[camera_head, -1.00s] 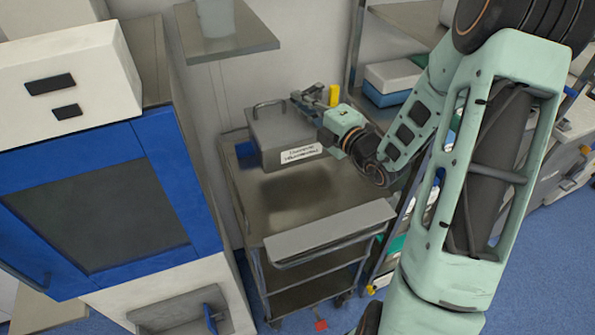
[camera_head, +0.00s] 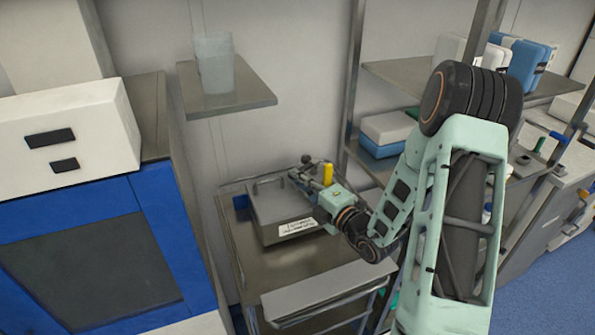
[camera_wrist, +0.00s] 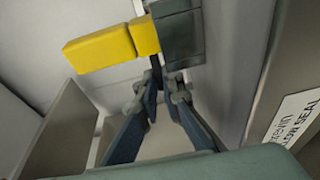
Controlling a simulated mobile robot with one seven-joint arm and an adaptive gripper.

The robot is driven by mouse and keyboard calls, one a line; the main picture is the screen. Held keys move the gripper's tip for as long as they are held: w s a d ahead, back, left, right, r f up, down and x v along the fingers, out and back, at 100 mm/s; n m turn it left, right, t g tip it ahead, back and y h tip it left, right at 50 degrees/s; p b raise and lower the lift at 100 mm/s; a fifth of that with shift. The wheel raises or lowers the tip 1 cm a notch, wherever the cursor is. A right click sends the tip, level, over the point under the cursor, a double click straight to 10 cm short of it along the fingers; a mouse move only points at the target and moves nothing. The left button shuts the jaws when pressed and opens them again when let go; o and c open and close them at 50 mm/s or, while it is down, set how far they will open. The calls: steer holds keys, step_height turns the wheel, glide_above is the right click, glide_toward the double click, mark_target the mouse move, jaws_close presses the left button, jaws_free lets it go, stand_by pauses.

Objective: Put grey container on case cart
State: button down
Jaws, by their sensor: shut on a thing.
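The grey container (camera_head: 285,208) is a metal box with a white label on its front and a wire handle on its left. It is over the back part of the steel case cart (camera_head: 300,262), very low; I cannot tell whether its base touches the top. My gripper (camera_head: 308,176) is shut at the container's right side. In the wrist view my fingers (camera_wrist: 164,84) close by a dark grey piece with a yellow tab (camera_wrist: 102,49), and the container's labelled wall (camera_wrist: 298,112) shows at right. The exact grip point is partly hidden.
A blue and white cabinet (camera_head: 90,250) stands close on the left of the cart. A wall shelf (camera_head: 228,98) with a translucent jug (camera_head: 214,62) hangs above. A rack with boxes (camera_head: 388,132) is behind my arm at right. The cart's front part is clear.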

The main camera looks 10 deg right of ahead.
steer(key=shift+f, duration=0.7)
steer(key=c, duration=2.1)
jaws_free()
steer(key=shift+f, duration=0.1)
steer(key=b+v, duration=0.1)
steer(key=v, duration=1.1)
